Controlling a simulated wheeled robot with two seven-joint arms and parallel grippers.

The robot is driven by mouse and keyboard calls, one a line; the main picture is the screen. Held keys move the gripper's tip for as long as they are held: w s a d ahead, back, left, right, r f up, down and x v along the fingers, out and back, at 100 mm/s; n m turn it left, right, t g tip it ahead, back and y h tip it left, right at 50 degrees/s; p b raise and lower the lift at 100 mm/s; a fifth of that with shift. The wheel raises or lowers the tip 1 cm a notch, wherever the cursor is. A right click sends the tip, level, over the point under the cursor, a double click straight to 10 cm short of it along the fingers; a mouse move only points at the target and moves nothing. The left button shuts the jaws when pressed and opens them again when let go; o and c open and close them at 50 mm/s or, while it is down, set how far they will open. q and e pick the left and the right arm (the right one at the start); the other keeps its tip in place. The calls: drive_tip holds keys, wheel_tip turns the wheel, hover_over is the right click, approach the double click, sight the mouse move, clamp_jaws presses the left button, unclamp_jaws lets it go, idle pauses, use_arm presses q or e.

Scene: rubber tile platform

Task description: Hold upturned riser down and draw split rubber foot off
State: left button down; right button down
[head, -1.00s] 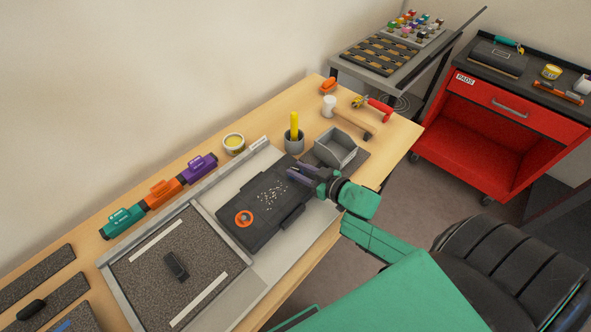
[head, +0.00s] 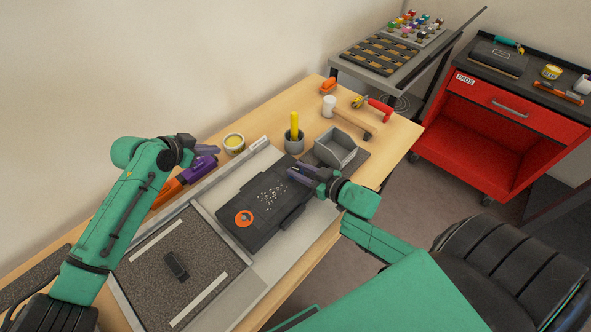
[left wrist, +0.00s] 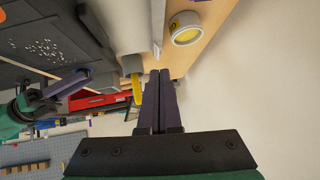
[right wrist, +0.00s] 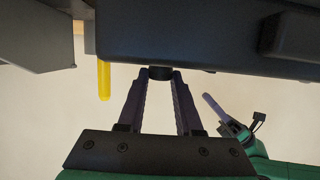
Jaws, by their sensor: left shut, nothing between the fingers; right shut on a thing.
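The upturned riser (head: 262,228) is a dark slab lying on the grey tray on the bench, with an orange ring (head: 244,218) and scattered pale specks on its top. My right gripper (head: 291,173) is at the riser's far right corner. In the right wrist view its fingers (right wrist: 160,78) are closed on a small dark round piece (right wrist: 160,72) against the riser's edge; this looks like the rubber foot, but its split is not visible. My left gripper (head: 213,150) is shut and empty, above the back of the bench, apart from the riser. Its fingers show in the left wrist view (left wrist: 158,75).
A speckled mat (head: 205,260) with a dark block lies left. Orange and purple holders are partly behind my left arm.

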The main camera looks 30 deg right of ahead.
use_arm(q)
drive_tip(key=s+d+r+m+g, duration=0.1)
drive_tip(key=s+d+r+m, duration=0.2)
drive_tip(key=d, duration=0.4)
drive_tip(key=s+d+r+m+g, duration=0.1)
drive_tip(key=s+d+r+m, duration=0.1)
drive_tip(key=s+d, duration=0.45)
drive_tip(key=m+g+y, duration=0.1)
drive_tip(key=g+y, duration=0.2)
drive_tip(key=g, duration=0.1)
hover_over(281, 188)
drive_tip(key=a, duration=0.1)
wheel_tip(281, 188, down, 6)
drive_tip(key=shift+w+a+f, duration=0.1)
drive_tip(key=shift+a+f, duration=0.05)
wheel_tip(281, 188, down, 4)
drive_tip(key=shift+a, duration=0.1)
drive_tip(key=shift+f, duration=0.55)
drive_tip(key=shift+f, duration=0.5)
use_arm(e)
drive_tip(key=shift+f, duration=0.1)
drive_tip(key=c, duration=1.2)
unclamp_jaws()
clamp_jaws()
use_arm(q)
drive_tip(key=shift+f, duration=0.1)
